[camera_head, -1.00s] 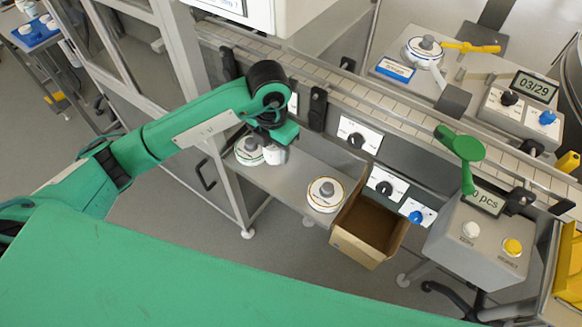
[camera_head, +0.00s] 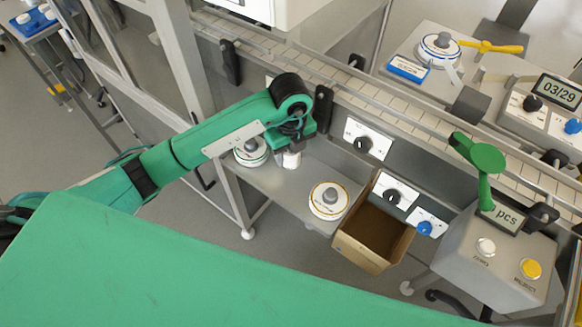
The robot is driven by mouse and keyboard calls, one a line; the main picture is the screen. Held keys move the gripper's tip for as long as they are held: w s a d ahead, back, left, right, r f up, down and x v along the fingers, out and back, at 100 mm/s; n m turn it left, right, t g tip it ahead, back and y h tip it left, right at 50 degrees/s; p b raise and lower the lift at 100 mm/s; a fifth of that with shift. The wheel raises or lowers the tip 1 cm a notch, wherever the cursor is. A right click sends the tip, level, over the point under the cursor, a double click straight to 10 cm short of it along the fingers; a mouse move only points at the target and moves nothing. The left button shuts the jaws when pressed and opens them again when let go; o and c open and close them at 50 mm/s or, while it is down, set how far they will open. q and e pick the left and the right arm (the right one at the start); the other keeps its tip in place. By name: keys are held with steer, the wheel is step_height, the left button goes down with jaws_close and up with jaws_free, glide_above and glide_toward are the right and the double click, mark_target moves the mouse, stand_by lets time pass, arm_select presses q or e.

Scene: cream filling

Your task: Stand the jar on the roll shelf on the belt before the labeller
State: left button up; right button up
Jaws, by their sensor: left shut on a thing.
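The jar (camera_head: 291,160) is small and white and shows just below my left gripper (camera_head: 292,149). The gripper is shut on it, and its fingers and the jar's top are largely hidden by the wrist. The jar is over the grey roll shelf (camera_head: 285,187), between two label rolls; I cannot tell whether its base touches the shelf. The belt (camera_head: 408,122) runs diagonally behind the shelf, with rails along it. I cannot tell which machine is the labeller. My right gripper is not in view.
One white roll (camera_head: 250,154) sits left of the jar, another (camera_head: 328,200) to its right. An open cardboard box (camera_head: 372,236) is at the shelf's right end. Black brackets (camera_head: 323,107) stand along the belt's front. A green paddle (camera_head: 485,158) rises by the counter box (camera_head: 500,257).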

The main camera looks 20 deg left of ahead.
mark_target(291, 174)
arm_select(q)
steer(key=shift+f, duration=3.15)
steer(key=shift+f, duration=0.15)
steer(key=o, duration=1)
steer(key=shift+r, duration=0.2)
